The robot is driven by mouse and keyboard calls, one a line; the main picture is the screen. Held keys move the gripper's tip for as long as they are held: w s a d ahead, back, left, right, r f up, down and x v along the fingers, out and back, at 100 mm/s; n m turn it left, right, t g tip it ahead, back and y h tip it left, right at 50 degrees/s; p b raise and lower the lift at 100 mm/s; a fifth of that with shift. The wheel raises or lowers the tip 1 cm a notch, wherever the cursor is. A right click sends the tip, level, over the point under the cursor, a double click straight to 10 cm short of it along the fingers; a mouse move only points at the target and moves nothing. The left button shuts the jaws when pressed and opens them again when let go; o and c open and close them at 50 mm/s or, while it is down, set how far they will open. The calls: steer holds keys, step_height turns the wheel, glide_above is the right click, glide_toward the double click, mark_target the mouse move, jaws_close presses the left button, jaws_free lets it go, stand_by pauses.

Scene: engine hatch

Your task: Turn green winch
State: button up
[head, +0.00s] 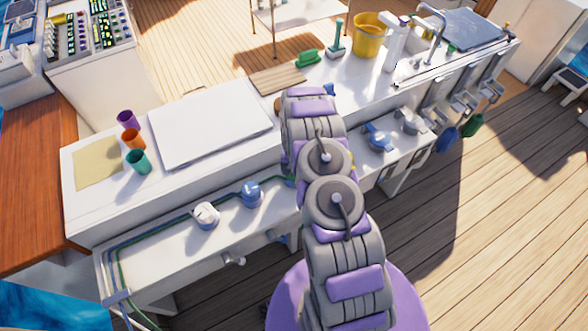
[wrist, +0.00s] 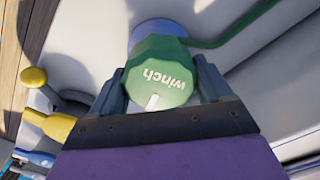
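The green winch (wrist: 158,72), a faceted green knob marked "winch" with a white line on its edge, fills the top middle of the wrist view. It sits on a pale blue-grey round base (wrist: 157,30), and a green line runs from it to the right. My gripper (wrist: 163,80) has one finger along each side of the winch, with no clear gap, and looks shut on it. In the head view my arm reaches over the counter and hides both the green winch and my gripper.
A yellow-handled lever (wrist: 50,122) stands left of my gripper. In the head view, a white winch (head: 206,215) and a blue winch (head: 251,193) are on the lower ledge, left of my arm. Cups and a yellow bucket (head: 369,37) stand on the counter.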

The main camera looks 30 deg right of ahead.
steer(key=o, duration=0.4)
steer(key=shift+r, duration=0.15)
steer(key=shift+r+p, duration=0.7)
steer(key=shift+r, duration=7.8)
steer(key=shift+w, duration=0.1)
